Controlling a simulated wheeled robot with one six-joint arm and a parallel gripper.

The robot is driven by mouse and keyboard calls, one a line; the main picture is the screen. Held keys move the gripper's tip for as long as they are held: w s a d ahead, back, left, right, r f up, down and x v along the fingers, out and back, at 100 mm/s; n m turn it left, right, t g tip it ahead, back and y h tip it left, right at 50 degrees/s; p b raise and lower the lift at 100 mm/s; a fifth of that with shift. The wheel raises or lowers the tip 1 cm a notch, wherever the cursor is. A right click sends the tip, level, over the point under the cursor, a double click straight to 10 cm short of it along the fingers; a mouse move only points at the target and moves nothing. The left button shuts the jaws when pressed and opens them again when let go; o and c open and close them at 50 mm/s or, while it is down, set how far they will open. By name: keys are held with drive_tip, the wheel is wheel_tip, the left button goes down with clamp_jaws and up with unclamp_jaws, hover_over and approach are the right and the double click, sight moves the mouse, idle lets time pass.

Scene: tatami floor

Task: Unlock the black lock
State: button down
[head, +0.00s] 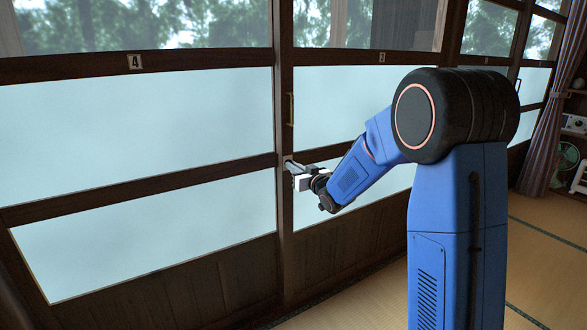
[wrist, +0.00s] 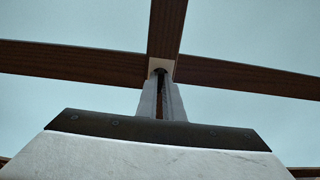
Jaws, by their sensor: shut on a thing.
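My gripper (head: 291,164) reaches the dark wooden upright between the sliding door panels, at the height of the middle rail. In the wrist view my two grey fingers (wrist: 160,84) run up close together, with a narrow dark gap between them. Their tips are shut on the small black lock (wrist: 159,71), which is mostly hidden by the fingers. A small pale plate (wrist: 163,63) shows behind the tips, on the upright. The turn of the lock cannot be made out.
Frosted panes (head: 140,120) and dark wooden rails surround the upright. A brass pull handle (head: 290,109) is above my gripper. Number plates 4 (head: 135,62) and 2 (head: 382,57) are on the top rail. Tatami (head: 540,245) is clear at right, before a curtain (head: 546,120) and shelf items.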

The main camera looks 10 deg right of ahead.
drive_tip(key=c, duration=1.9)
unclamp_jaws()
drive_tip(key=shift+f, duration=0.1)
drive_tip(key=v, duration=1.7)
drive_tip(key=shift+s, duration=0.2)
drive_tip(key=shift+d, duration=0.1)
drive_tip(key=s+d+f+m+g+h, duration=0.1)
drive_tip(key=s+d+m+g+h, duration=0.15)
drive_tip(key=s, duration=0.55)
drive_tip(key=s+d+m+g+h, duration=0.1)
drive_tip(key=s+d+g+h, duration=0.25)
drive_tip(key=s, duration=0.55)
drive_tip(key=s+a+f+g, duration=0.2)
drive_tip(key=s+g, duration=0.1)
drive_tip(key=s, duration=0.8)
drive_tip(key=s+a+f+g, duration=0.2)
drive_tip(key=s+a+g, duration=0.1)
drive_tip(key=s, duration=0.9)
drive_tip(key=shift+s+f, duration=0.15)
drive_tip(key=shift+f, duration=0.2)
